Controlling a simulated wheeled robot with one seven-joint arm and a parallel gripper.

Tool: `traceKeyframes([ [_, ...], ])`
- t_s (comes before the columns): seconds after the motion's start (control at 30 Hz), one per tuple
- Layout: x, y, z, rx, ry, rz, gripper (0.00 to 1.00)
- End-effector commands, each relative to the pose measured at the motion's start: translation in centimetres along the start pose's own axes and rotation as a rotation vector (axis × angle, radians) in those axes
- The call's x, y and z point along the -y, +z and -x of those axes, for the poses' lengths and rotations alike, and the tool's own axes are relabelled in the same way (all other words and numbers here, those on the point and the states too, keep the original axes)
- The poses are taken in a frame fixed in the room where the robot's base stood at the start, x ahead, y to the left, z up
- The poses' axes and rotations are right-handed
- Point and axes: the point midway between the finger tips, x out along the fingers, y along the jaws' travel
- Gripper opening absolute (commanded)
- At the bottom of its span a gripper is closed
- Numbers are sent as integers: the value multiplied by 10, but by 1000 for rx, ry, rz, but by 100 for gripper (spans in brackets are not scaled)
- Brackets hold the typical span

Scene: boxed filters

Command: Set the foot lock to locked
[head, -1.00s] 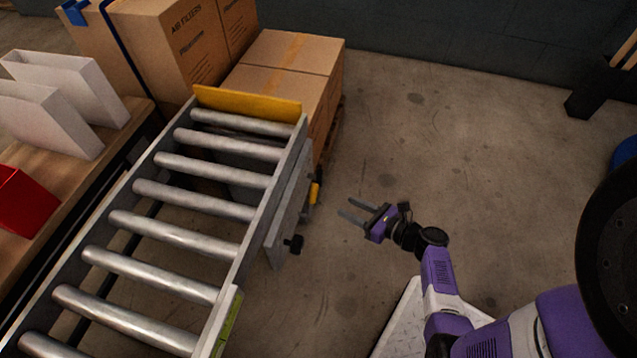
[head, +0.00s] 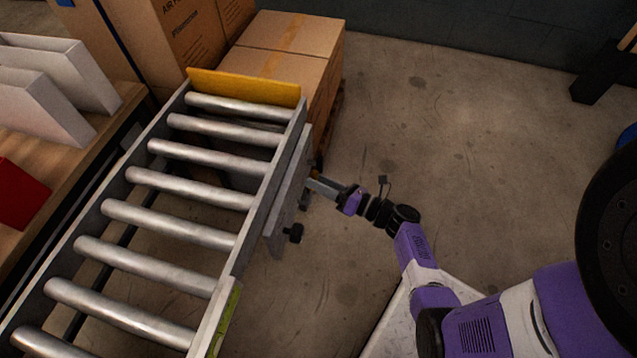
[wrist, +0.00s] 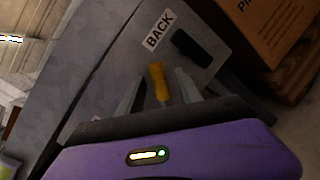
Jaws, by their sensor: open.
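A yellow lever (wrist: 159,82) sticks out from the grey side plate of the roller conveyor in the wrist view. It seems to be the foot lock's handle, but no lock marking is readable. A "BACK" label (wrist: 159,30) and a dark block (wrist: 192,47) are on the plate beyond it. My gripper (wrist: 158,88) is open, with one finger on each side of the lever; I cannot tell whether either touches it. In the head view my gripper (head: 314,184) is at the conveyor's right side and mostly hides the lever.
The roller conveyor (head: 225,290) fills the left, with a yellow end stop (head: 243,87). A black knob (head: 293,233) protrudes from its side, nearer than my gripper. Cardboard boxes (head: 285,45) stand beyond the conveyor.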

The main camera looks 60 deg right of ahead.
Motion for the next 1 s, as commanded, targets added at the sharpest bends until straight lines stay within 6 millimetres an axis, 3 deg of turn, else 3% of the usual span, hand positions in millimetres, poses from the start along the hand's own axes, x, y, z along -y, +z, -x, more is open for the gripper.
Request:
traceKeyframes([
  [0.3,0,0,-3,0,-1,1,40],
  [0.5,0,0,-3,0,-1,1,0],
  [1.0,0,0,-2,-1,-2,1,0],
])
